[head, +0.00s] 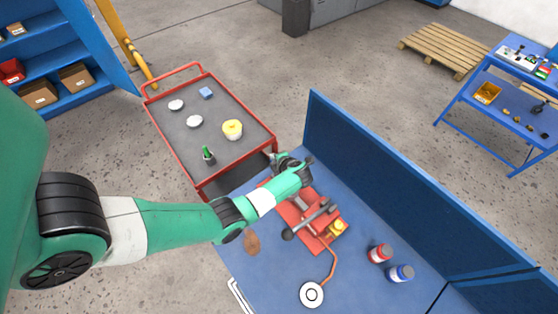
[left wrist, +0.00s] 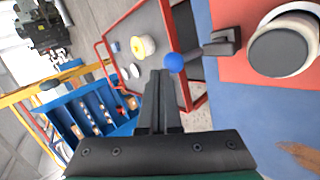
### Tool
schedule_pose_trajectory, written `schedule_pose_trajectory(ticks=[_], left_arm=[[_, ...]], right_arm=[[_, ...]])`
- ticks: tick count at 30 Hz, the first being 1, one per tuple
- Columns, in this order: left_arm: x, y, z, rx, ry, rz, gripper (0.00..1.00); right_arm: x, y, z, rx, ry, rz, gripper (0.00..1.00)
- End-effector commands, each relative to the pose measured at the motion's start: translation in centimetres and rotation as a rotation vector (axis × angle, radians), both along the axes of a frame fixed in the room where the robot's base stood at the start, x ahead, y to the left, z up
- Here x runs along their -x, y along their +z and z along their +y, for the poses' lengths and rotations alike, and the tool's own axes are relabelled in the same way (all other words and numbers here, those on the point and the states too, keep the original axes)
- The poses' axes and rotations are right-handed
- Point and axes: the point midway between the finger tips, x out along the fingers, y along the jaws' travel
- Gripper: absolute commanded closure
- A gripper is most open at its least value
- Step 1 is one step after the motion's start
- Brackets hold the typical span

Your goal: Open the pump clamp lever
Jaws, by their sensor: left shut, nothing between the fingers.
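The pump assembly sits on a red base plate (head: 330,232) on the blue bench, with a dark-handled bar ending in a black ball (head: 288,235). In the left wrist view, a grey lever with a blue ball knob (left wrist: 175,62) sticks out from the edge of the red plate, beside a round grey-and-white part (left wrist: 283,48). My left gripper (left wrist: 160,76) is shut and empty, its fingertips just beside the blue knob; I cannot tell whether they touch. In the head view my left gripper (head: 288,162) is over the plate's far end, and my arm hides the lever. My right gripper is out of view.
A red cart (head: 165,134) with several small items stands beyond the bench. A blue upright panel (head: 375,180) borders the bench's right side. A red-capped bottle (head: 380,253) and a blue-capped bottle (head: 401,273) stand near it. An orange hose runs to a round white gauge (head: 311,294).

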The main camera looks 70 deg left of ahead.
Motion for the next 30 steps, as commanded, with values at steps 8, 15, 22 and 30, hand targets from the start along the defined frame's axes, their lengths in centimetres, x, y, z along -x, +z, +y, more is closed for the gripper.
schedule_pose_trajectory(ticks=[8, 15, 22, 30], left_arm=[[0.6, 0.0, 1.7, 0.000, 0.001, 0.000, 1.00], [0.8, -0.2, 2.1, 0.000, 0.000, 0.000, 1.00], [0.8, -0.2, 2.1, 0.000, 0.000, 0.000, 1.00], [0.8, 0.3, 2.0, 0.000, -0.001, -0.001, 1.00]], right_arm=[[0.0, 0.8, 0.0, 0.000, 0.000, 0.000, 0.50], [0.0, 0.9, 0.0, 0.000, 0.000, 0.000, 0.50], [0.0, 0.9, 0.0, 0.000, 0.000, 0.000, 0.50], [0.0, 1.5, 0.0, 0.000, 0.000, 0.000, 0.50]])
